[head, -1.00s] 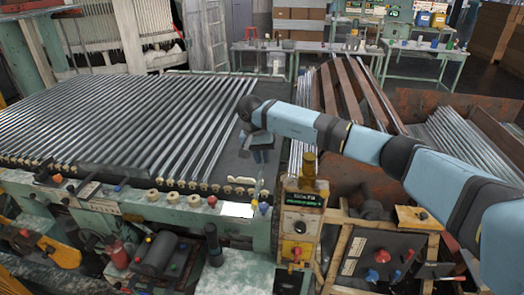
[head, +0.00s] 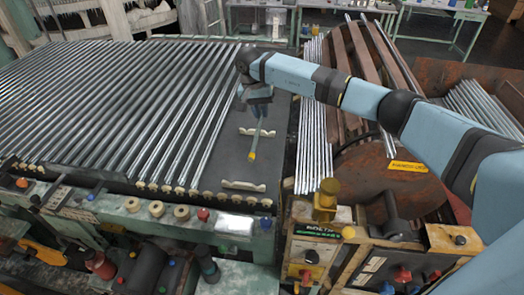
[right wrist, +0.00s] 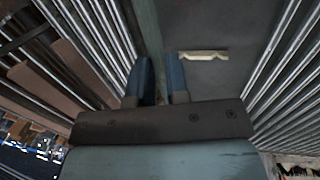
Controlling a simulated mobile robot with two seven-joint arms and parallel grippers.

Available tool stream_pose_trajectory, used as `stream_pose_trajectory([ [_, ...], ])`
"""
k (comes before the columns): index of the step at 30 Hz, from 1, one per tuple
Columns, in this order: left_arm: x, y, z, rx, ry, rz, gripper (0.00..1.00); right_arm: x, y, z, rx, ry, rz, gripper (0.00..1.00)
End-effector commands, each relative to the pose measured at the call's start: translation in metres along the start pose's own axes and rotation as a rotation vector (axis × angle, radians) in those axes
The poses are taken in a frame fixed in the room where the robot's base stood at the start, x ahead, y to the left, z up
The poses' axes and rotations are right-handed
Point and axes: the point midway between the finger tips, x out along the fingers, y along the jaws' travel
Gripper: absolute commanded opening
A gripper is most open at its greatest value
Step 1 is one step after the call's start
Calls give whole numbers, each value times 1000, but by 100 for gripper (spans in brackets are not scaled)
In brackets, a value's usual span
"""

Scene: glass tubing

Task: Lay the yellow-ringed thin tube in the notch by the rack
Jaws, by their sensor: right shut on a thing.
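The thin tube (head: 257,138) hangs from my right gripper (head: 259,108), with its yellow ring (head: 252,156) near the lower end. It slants down over the dark bed, between two pale notched holders. The far holder (head: 272,133) is close beside and behind the tube; the near holder (head: 243,186) lies below the yellow tip, apart from it. In the right wrist view, the blue fingers (right wrist: 160,82) are close together, one pale holder (right wrist: 203,55) lies to their right, and the tube cannot be made out. My left gripper is not in view.
A rack of long parallel rods (head: 120,110) fills the bed to the left. More metal tubes (head: 314,130) and rusty beams (head: 358,75) lie to the right. A yellow-topped control box (head: 325,205) stands at the front. Bare dark bed surrounds the holders.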

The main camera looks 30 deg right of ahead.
Motion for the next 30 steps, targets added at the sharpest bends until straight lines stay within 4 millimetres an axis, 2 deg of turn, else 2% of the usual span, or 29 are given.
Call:
stream_pose_trajectory([
  [3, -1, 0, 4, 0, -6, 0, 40, 25, -5, 2, -1, -6, 4, 0],
  [12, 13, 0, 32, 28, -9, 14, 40, 108, -21, 1, 0, -4, 3, 0],
  [16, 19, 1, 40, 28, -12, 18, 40, 128, -26, 1, 1, -2, 1, 0],
  [23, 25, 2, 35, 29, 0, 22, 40, 142, -28, 1, -1, -2, 1, 0],
  [30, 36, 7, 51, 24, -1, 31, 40, 183, -36, 2, 0, -3, 1, 0],
])
